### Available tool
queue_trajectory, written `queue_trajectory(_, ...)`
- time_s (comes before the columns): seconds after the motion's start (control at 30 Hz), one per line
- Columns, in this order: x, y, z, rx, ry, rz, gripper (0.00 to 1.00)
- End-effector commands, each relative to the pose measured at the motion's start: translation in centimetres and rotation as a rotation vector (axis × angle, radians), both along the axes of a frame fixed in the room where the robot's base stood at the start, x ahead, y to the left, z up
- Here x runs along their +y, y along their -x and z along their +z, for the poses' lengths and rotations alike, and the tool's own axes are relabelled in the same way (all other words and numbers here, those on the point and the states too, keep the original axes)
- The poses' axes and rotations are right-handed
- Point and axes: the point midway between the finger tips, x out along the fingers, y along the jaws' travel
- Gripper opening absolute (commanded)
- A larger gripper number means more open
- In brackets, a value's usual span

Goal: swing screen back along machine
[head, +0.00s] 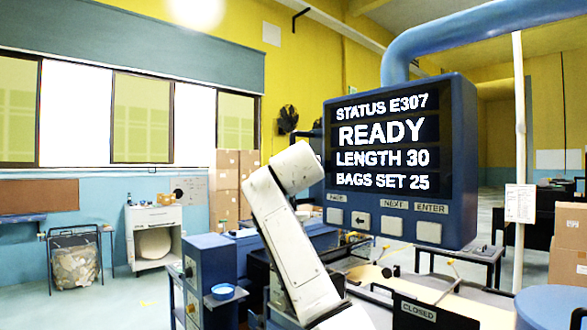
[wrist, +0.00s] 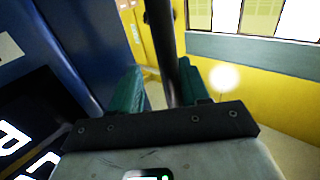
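The screen (head: 388,150) is a blue-cased panel hanging from a thick blue overhead tube. It faces me and reads READY, LENGTH 30, BAGS SET 25. My pale arm reaches up to its left edge, and my gripper is hidden behind the panel in the head view. In the wrist view, the screen's blue casing (wrist: 75,40) and lit face are close on the left. My gripper (wrist: 158,68) has its two green fingers apart, with a dark bar (wrist: 164,35) passing between them. The bar lies close to the right finger, with a gap to the left one; contact is unclear.
Below the screen is the machine with a CLOSED sign (head: 418,310) and a pale paper web (head: 390,275). A blue box with a small blue bowl (head: 222,291) stands left of my arm. A white post (head: 519,130) rises right of the screen. Open floor lies at left.

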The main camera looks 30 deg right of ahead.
Motion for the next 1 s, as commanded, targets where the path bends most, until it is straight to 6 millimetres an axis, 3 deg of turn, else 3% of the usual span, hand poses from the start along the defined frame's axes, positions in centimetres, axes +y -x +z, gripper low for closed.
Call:
queue_trajectory(0.37, -0.1, 0.6, -0.6, 0.006, -0.005, -0.008, 0.38)
queue_trajectory(0.8, 3.7, 6.9, -0.5, -0.001, -0.003, -0.004, 0.38)
queue_trajectory(1.0, 5.0, 8.8, -0.3, 0.000, -0.001, -0.003, 0.38)
